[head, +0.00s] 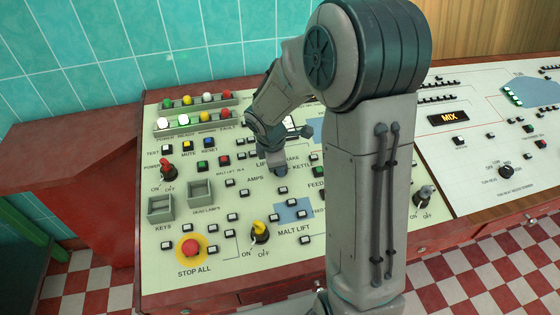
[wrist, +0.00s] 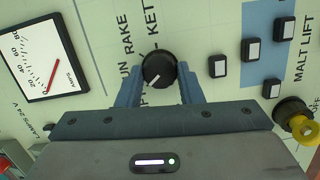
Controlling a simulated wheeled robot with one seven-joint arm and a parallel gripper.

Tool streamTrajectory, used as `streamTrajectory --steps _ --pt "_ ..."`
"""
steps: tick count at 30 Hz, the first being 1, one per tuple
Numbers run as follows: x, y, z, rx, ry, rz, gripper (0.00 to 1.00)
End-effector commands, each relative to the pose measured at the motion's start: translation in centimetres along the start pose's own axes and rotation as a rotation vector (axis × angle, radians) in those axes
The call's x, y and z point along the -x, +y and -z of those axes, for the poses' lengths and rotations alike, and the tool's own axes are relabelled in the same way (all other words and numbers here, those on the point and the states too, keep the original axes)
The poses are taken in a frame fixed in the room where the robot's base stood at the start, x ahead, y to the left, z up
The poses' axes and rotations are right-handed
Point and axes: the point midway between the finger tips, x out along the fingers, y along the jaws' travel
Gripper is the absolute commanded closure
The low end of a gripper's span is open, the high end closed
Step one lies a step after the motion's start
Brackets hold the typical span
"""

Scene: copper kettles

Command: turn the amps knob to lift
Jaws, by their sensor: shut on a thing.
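The amps knob (wrist: 159,70) is round and black with a short white pointer mark. In the wrist view the mark points to the lower left. My gripper (wrist: 160,80) has a blue-grey finger on each side of the knob and is shut on it. The labels RAKE and KET show above the knob, and the lettering at lower left is mostly hidden behind a finger.
An amps meter (wrist: 45,58) with a red needle is left in the wrist view. In the head view a red stop button (head: 190,247) is at lower left.

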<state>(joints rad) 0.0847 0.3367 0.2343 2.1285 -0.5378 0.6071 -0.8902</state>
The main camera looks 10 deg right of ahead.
Motion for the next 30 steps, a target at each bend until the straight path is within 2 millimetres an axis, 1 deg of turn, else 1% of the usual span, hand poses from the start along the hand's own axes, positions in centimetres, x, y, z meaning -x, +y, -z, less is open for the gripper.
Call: streamTrajectory --steps 3,10,26,27,28,29,30 --pt "0.13 0.02 0.07 0.061 0.001 -0.014 0.90" --pt "0.09 -0.03 0.07 0.129 0.000 -0.028 0.90" --pt "0.05 -0.03 0.06 0.152 0.000 -0.032 0.90" --pt "0.05 -0.03 0.06 0.152 -0.001 -0.032 0.59" --pt "0.05 -0.03 0.06 0.151 -0.001 -0.032 0.50" --pt "0.05 -0.03 0.05 0.151 -0.001 -0.032 0.45" --pt "0.04 -0.03 0.04 0.151 -0.001 -0.032 0.45"
